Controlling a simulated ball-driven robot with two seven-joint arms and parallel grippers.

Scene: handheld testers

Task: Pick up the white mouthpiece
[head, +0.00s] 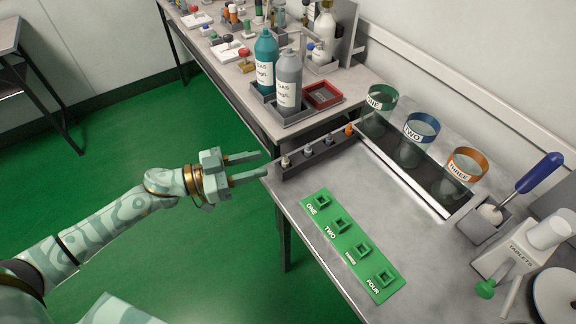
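A grey rack (318,152) stands along the near left edge of the bench and holds a row of small pieces. The piece at its left end (285,162) looks pale and may be the white mouthpiece; it is too small to be sure. An orange piece (349,130) stands at the rack's far right end, with greyish pieces between. My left gripper (262,165) is open and empty, its two fingers apart and pointing right toward the rack's left end, just short of it in the picture. My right gripper is not in view.
A green board (350,243) with numbered square sockets lies in front of the rack. Ring-topped holders, green (381,97), blue (421,127) and orange (467,163), stand behind. Gas bottles (288,80) stand in a tray. A tablets dispenser (520,252) is at right.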

